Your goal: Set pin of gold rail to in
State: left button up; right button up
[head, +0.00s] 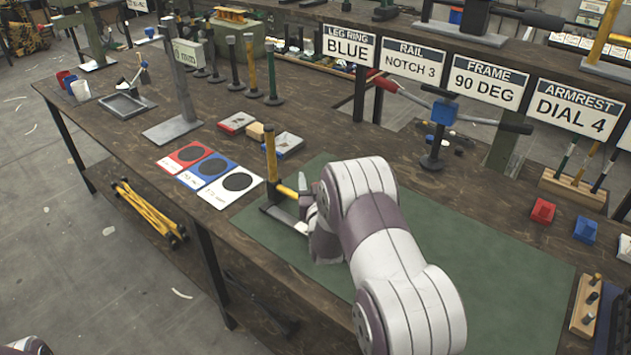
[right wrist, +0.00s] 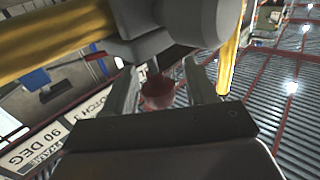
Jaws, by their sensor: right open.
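The gold rail (head: 271,155) stands upright on a grey base plate (head: 285,218) at the left edge of the green mat, with a short yellow tube (head: 287,191) reaching sideways from it. In the right wrist view, yellow tubes (right wrist: 60,38) meet a grey collar (right wrist: 190,18). A dark red knob (right wrist: 158,92), which looks like the pin, sits below the collar. My right gripper (right wrist: 162,82) is open, with one finger on each side of the knob; I cannot tell whether they touch it. In the head view my right arm hides the pin. My left gripper is out of view.
The green mat (head: 480,240) is mostly bare right of my arm. A stand with a blue clamp (head: 444,112) is behind. Signs (head: 416,60) line the back.

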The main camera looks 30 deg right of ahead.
grip_shut()
notch_tip(320, 180, down, 2)
jog(key=shift+s+f+b, duration=0.1)
jog(key=shift+f+b, duration=0.05)
jog(key=shift+b, duration=1.1)
jog(key=shift+a, duration=0.1)
jog(key=shift+c, duration=0.9)
grip_release()
jog(key=shift+o, duration=0.9)
jog(key=v, duration=1.2)
jog(key=shift+s, duration=0.3)
jog(key=shift+a, duration=0.1)
